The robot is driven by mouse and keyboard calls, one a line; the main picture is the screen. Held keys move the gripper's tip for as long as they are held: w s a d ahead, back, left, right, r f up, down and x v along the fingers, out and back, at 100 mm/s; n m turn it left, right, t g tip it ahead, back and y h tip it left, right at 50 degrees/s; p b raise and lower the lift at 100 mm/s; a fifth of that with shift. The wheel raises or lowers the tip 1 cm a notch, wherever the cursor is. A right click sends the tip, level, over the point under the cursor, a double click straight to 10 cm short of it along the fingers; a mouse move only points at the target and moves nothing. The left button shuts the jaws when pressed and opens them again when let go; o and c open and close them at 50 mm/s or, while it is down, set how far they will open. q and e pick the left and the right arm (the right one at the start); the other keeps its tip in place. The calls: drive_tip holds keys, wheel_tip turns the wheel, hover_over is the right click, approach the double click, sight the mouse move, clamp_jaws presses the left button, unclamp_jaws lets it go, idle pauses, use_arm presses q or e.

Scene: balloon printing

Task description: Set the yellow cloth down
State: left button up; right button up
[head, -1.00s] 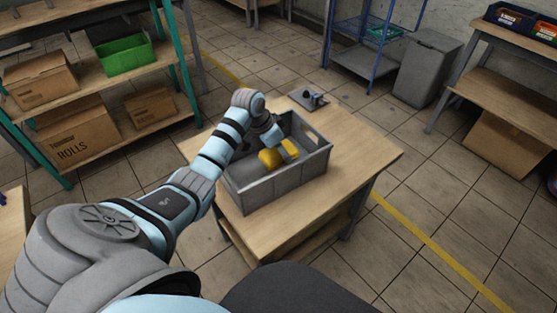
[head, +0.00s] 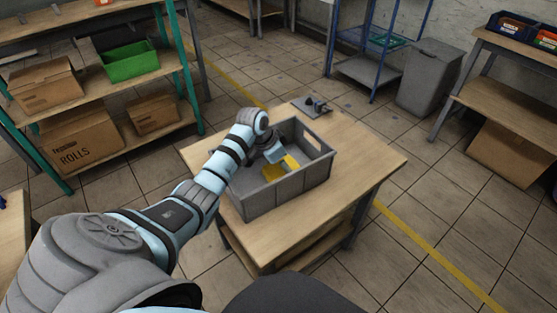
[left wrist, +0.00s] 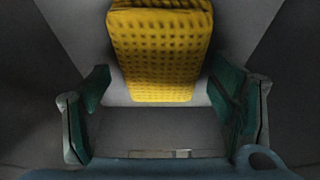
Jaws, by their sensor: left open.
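The yellow cloth (head: 291,163) lies in the grey crate (head: 290,187), in its middle, partly hidden by my left gripper in the head view. In the left wrist view the cloth (left wrist: 160,52) is a thick, dotted yellow block lying at the top centre, flat on the grey crate floor as far as I can tell. My left gripper (left wrist: 160,100) is open, its two green-padded fingers wide apart on either side, with clear gaps to the cloth. In the head view my left gripper (head: 275,155) reaches down into the crate. My right gripper is not in view.
The crate stands on a wooden table (head: 370,165) with a small dark device (head: 314,106) behind it. A shelf with a green bin (head: 130,58) and cardboard boxes is at left. A grey waste bin (head: 430,78) stands at back right. The table's right side is clear.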

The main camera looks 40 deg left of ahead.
use_arm(q)
drive_tip(key=p+v, duration=0.4)
drive_tip(key=v, duration=0.8)
drive_tip(key=shift+r, duration=0.15)
